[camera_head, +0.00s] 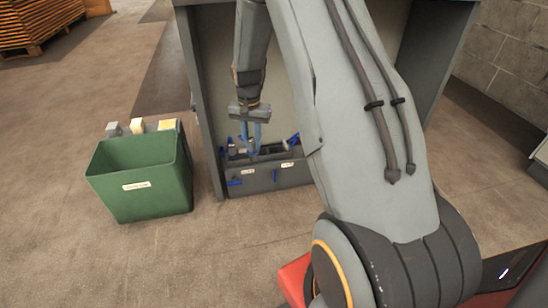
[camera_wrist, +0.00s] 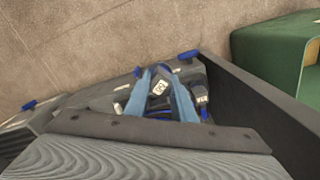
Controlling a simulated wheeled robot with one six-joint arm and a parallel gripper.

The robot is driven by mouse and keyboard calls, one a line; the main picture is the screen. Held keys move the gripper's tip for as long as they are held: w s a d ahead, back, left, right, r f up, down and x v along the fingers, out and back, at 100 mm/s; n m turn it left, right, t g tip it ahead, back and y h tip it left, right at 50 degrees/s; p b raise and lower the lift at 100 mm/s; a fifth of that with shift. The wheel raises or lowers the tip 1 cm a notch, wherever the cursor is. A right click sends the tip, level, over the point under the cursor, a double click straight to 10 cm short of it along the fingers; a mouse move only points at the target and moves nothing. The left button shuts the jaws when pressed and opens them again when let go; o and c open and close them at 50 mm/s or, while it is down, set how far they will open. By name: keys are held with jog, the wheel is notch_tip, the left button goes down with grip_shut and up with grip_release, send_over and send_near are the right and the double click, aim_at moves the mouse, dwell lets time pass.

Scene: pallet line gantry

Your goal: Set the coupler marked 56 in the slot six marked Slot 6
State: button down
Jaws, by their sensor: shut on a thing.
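My gripper (camera_head: 252,138) points down into the dark grey slotted bin (camera_head: 262,184) inside the cabinet. Its two blue fingers (camera_wrist: 164,98) are shut on a dark coupler (camera_wrist: 160,76) with a white number tag; the tag seems to read 56, but it is small and tilted. The coupler is at or just above the bin's inside; I cannot tell whether it touches the floor. White labels (camera_head: 248,171) are on the bin's front, too small to read, so I cannot tell which is Slot 6. Another tagged part (camera_wrist: 201,95) is right beside the fingers.
The cabinet's left wall (camera_head: 203,110) is close to my gripper. Blue handles (camera_head: 292,140) stick up nearby.

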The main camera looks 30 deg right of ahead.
jog(key=w+d+m, duration=0.7)
jog(key=d, duration=0.5)
jog(key=f+b, duration=0.1)
jog(key=f, duration=0.2)
jog(key=f+b, duration=0.2)
jog(key=f, duration=0.1)
jog(key=f+b, duration=0.1)
jog(key=f, duration=0.2)
jog(key=shift+d+b, duration=0.35)
jog(key=shift+f, duration=0.1)
jog(key=c, duration=1.5)
grip_release()
jog(key=shift+f, duration=0.1)
notch_tip(320, 180, up, 12)
jog(key=p, duration=0.5)
jog(key=shift+r, duration=0.2)
jog(key=shift+a, duration=0.1)
